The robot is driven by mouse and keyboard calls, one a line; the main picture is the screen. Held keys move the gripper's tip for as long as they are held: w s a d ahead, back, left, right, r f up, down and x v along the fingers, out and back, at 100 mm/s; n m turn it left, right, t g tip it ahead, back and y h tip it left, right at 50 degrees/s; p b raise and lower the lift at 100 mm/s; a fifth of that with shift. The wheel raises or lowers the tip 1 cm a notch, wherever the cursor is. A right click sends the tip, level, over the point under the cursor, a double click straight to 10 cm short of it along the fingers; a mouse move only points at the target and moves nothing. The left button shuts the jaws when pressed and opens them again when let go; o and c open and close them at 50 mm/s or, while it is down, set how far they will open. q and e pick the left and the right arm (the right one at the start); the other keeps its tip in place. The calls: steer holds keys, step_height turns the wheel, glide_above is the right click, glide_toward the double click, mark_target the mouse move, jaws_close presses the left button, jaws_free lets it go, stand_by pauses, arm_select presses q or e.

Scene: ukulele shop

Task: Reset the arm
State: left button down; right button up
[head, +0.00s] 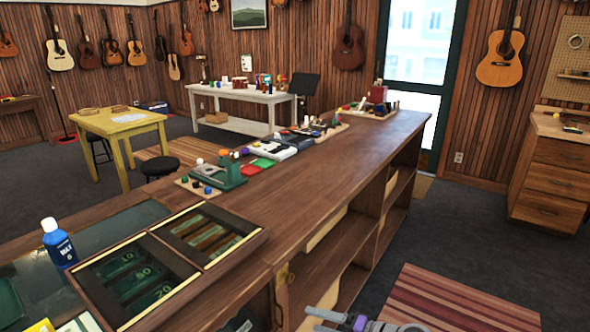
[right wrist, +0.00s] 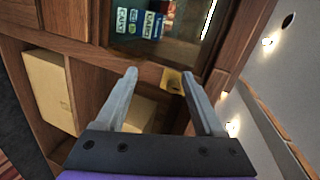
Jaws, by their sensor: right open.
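My right gripper (head: 322,320) shows at the bottom edge of the head view, in front of the shelved side of the long wooden counter (head: 330,175). In the right wrist view its two grey fingers (right wrist: 158,76) are spread apart with nothing between them. A brass latch plate (right wrist: 173,80) on the counter's wooden frame shows beyond the fingertips. I cannot tell how far the fingers are from it. Most of the right arm is outside the head view. My left gripper is not in view.
The counter carries a cash tray (head: 150,270), a blue bottle (head: 58,243) and a green tool (head: 228,172). Its open shelves hold cardboard boxes (right wrist: 50,88). A striped rug (head: 455,300) lies on the floor to the right, with clear floor around it.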

steer(key=s+d+f+n+g+h, duration=0.15)
steer(key=s+d+h, duration=0.25)
steer(key=s, duration=0.5)
steer(key=s+d+f+n+g+h, duration=0.1)
steer(key=s+d+f+n+h, duration=0.2)
steer(key=s, duration=0.6)
steer(key=s+d+f+n+g+h, duration=0.15)
steer(key=s+d+h, duration=0.3)
steer(key=s, duration=0.55)
arm_select(q)
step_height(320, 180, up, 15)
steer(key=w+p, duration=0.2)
steer(key=p, duration=1.1)
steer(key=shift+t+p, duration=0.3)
arm_select(e)
step_height(320, 180, up, 15)
steer(key=w+t, duration=0.1)
steer(key=w, duration=0.1)
steer(key=shift+w+a+m+t, duration=0.2)
steer(key=shift+w+m+t, duration=0.1)
steer(key=shift+w, duration=0.1)
steer(key=shift+s+h, duration=0.1)
steer(key=shift+h, duration=0.15)
